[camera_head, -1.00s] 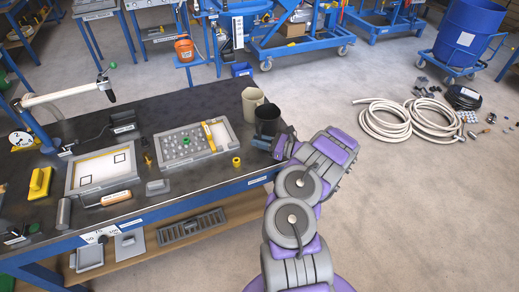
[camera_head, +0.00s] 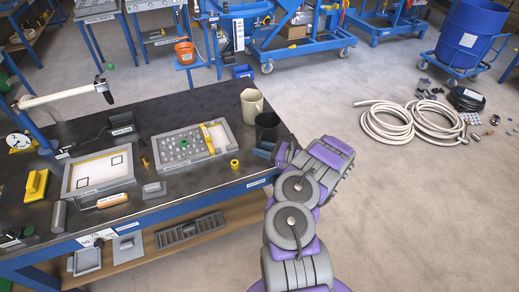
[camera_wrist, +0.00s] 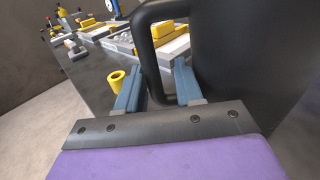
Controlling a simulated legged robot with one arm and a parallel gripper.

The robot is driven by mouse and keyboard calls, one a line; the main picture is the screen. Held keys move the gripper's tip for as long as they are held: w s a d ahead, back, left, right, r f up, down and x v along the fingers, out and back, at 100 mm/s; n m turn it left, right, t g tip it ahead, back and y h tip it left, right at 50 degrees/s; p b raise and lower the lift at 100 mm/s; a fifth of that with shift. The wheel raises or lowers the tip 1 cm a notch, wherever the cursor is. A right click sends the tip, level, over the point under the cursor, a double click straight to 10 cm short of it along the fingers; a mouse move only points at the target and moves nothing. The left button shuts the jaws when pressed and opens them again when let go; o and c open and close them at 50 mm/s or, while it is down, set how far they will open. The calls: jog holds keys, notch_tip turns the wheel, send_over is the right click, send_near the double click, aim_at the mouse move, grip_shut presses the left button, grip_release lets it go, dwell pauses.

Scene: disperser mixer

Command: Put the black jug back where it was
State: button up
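The black jug (camera_head: 266,128) is upright at the right end of the dark workbench (camera_head: 215,98), just in front of a cream jug (camera_head: 251,106). It appears to stand on the bench top. In the wrist view the black jug (camera_wrist: 255,65) fills the right side, with its loop handle (camera_wrist: 152,60) towards the left. My gripper (camera_wrist: 160,88) has its two blue fingers spread either side of the handle's upright bar, with a visible gap beside the right finger. In the head view my gripper (camera_head: 268,151) is low at the jug's near side, partly hidden by my wrist.
A small yellow ring (camera_head: 235,164) lies left of the gripper near the bench's front edge. A grey tray (camera_head: 190,148) with small pieces is further left. The bench's right edge is close to the jug. Coiled hoses (camera_head: 410,122) lie on the floor at right.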

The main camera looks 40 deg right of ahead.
jog(key=shift+o, duration=0.8)
jog(key=shift+d, duration=0.25)
jog(key=shift+a+r, duration=0.2)
jog(key=shift+a, duration=0.25)
jog(key=shift+s+d+r+p, duration=0.1)
jog(key=shift+s+p, duration=0.15)
jog(key=shift+p, duration=0.05)
jog(key=p+v, duration=0.2)
jog(key=v, duration=0.9)
jog(key=shift+s+d, duration=0.2)
jog(key=shift+d, duration=0.15)
